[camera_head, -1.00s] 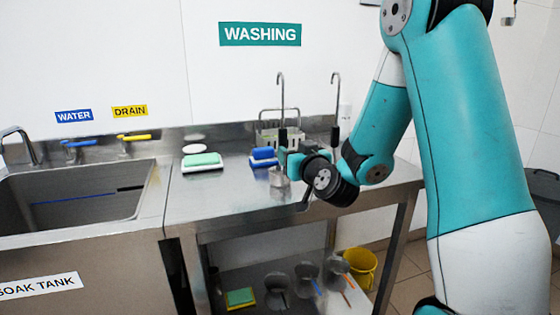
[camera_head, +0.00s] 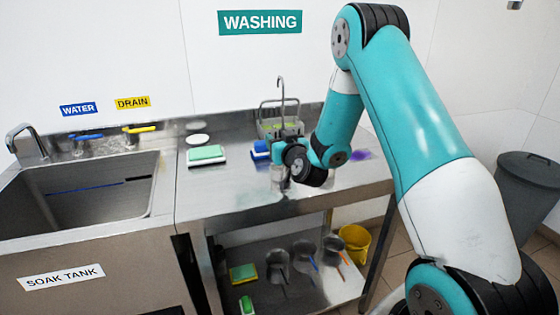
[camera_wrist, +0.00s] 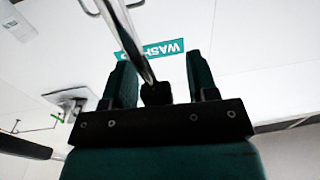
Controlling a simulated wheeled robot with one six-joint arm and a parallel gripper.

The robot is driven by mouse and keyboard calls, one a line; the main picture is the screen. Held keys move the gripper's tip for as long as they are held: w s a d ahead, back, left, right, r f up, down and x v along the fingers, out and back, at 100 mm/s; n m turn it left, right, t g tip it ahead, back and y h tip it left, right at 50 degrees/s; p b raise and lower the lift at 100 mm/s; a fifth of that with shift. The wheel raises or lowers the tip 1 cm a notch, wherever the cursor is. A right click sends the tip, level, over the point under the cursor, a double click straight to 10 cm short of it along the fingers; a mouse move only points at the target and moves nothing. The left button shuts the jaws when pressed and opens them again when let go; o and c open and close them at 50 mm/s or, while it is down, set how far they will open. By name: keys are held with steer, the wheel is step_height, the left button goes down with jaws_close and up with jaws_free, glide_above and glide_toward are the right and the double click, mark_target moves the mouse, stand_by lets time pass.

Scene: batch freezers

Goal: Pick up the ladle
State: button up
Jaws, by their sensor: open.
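The ladle (camera_head: 282,104) is a thin metal rod with a hooked top. It stands upright over the steel counter, with its metal cup low beside my wrist. My gripper (camera_head: 285,137) is at the middle of the handle. In the wrist view, the metal rod (camera_wrist: 137,48) runs between the two teal fingers of my gripper (camera_wrist: 158,82), near a dark block at the palm. The fingers are apart, with a gap on both sides of the rod. My wrist hides part of the ladle's lower handle.
A wire basket (camera_head: 267,128) stands behind the ladle. A green sponge (camera_head: 206,154) and blue sponge (camera_head: 260,149) lie left of it. The sink (camera_head: 85,200) is further left. Scoops and a yellow bucket (camera_head: 354,243) sit below; a grey bin (camera_head: 525,190) stands right.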

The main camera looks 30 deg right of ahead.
steer(key=shift+w, duration=0.1)
jaws_close()
stand_by(0.3)
